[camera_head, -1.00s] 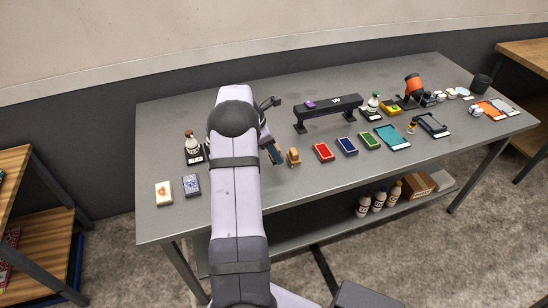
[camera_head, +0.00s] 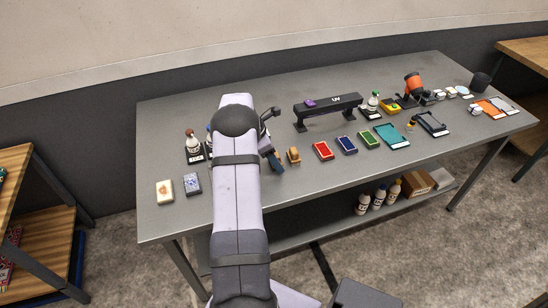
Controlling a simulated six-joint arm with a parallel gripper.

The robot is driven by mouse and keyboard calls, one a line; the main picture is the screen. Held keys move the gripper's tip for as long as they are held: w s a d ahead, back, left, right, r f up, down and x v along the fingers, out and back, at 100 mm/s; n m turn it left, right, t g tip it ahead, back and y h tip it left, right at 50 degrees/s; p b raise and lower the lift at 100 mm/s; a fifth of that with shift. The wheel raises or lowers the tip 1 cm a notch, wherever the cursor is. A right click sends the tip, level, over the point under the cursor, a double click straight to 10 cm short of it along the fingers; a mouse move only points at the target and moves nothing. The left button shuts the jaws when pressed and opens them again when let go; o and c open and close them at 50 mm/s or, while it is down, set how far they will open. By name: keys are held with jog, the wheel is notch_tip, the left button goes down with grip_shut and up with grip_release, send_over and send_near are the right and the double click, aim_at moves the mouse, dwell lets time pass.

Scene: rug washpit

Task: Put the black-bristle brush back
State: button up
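My arm reaches over the grey table (camera_head: 165,225), and its forearm hides most of the wrist. My gripper (camera_head: 266,146) is largely hidden behind the arm, so its fingers cannot be made out. A small dark and brown block (camera_head: 276,161) shows at the arm's right edge, close to the gripper. It may be the black-bristle brush, but its bristles are not clear and I cannot tell whether it is held. A tan block-like brush (camera_head: 293,156) stands on the table just to its right, very close or touching.
A red (camera_head: 323,151), a blue (camera_head: 346,146) and a green tray (camera_head: 368,140) stand in a row to the right. Behind them is a black UV stand (camera_head: 332,105). A bottle (camera_head: 193,146) and two small blocks (camera_head: 192,184) are left of the arm. The front left table is clear.

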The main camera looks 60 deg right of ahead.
jog(key=shift+r, duration=0.1)
jog(key=b+v, duration=0.2)
jog(key=v, duration=1)
jog(key=shift+r, duration=0.1)
jog(key=w+a+m+t, duration=0.1)
jog(key=w+a, duration=0.2)
jog(key=a, duration=0.6)
jog(key=w+a+m+t+y, duration=0.1)
jog(key=w+a, duration=0.3)
jog(key=a, duration=0.4)
jog(key=w+a+m+t, duration=0.1)
jog(key=w+a, duration=0.2)
jog(key=a, duration=0.6)
jog(key=s+a+f+m, duration=0.1)
jog(key=s+a+m, duration=0.1)
jog(key=s+a, duration=0.2)
jog(key=s+a+f+m+y, duration=0.1)
jog(key=s+a+m, duration=0.1)
jog(key=a, duration=0.9)
jog(key=s+a+f+m+y, duration=0.1)
jog(key=s+a+f+m, duration=0.1)
jog(key=s+a, duration=0.3)
jog(key=a, duration=0.3)
jog(key=shift+s+a, duration=0.15)
jog(key=shift+s, duration=0.25)
